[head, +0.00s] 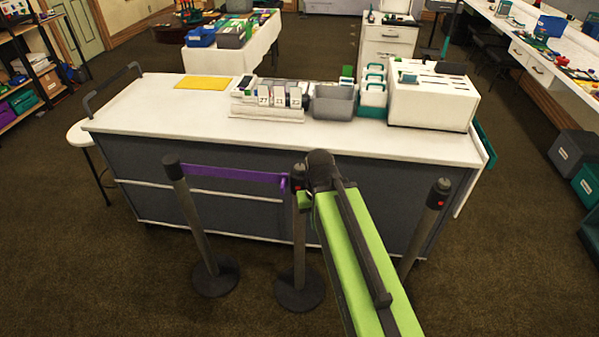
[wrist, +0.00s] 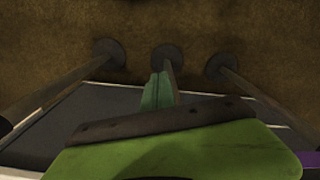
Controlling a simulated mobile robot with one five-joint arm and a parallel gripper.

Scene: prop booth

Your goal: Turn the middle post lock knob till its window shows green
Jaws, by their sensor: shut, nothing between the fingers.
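The middle post (head: 299,235) is a grey pole on a round dark base, with a dark head beside my gripper. Its lower part also shows in the wrist view (wrist: 168,62). My gripper (head: 305,201) is at the upper part of this post, close to its head. In the wrist view the fingers (wrist: 157,92) are together, empty, and overlap the post. Whether they touch the knob I cannot tell. The knob and its window are mostly hidden or too small to read; a small reddish spot shows near the post's head.
A purple belt (head: 232,174) joins the left post (head: 193,215) to the middle one. The right post (head: 437,200) has a red spot near its top. A white-topped counter (head: 150,113) stands close behind. Open carpet (head: 130,270) lies to the front left.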

